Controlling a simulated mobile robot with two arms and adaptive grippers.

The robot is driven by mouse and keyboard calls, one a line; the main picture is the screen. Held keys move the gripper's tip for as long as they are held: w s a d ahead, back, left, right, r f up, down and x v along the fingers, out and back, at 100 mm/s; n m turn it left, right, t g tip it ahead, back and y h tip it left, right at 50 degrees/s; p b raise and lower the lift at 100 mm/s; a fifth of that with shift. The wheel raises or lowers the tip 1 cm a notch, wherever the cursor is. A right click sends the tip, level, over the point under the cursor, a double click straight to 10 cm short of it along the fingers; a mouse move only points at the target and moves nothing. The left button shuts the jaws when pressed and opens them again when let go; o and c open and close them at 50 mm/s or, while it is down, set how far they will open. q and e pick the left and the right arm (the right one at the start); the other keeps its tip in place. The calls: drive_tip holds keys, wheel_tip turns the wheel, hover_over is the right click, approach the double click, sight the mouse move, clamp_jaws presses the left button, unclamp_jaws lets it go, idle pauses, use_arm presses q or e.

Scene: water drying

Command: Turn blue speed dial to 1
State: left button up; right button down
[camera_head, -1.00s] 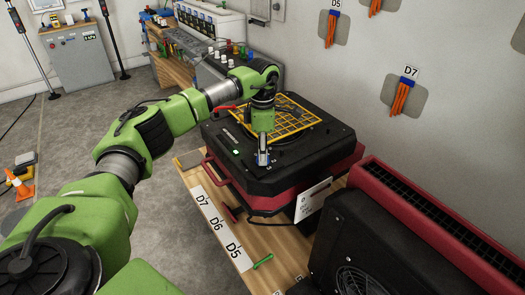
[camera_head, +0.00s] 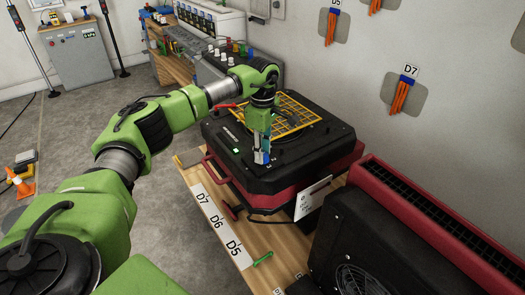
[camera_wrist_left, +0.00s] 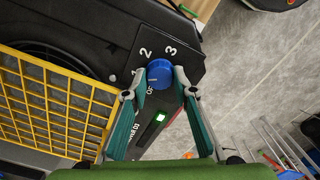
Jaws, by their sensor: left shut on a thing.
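The blue speed dial (camera_wrist_left: 159,73) shows in the left wrist view on a black control panel (camera_wrist_left: 188,70). Labels 1, 2, 3 and a partly hidden "OF" surround it. I cannot make out a pointer on the dial. My left gripper (camera_wrist_left: 160,84) is shut on the dial, one fingertip at each side. In the head view my left gripper (camera_head: 262,159) points down at the front edge of the black and red machine (camera_head: 285,182), and its fingers mostly hide the dial there. My right gripper is not in view.
A yellow grille (camera_head: 296,112) covers the machine's round opening. A green-lit switch (camera_wrist_left: 160,117) lies just below the dial. A wooden bench (camera_head: 275,240) with D5, D6, D7 labels lies in front. A second black and red machine (camera_head: 375,245) stands at the right.

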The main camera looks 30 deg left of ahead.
use_arm(q)
drive_tip(key=o, duration=1.1)
wheel_tip(320, 180, up, 12)
drive_tip(key=shift+f, duration=0.1)
idle(0.4)
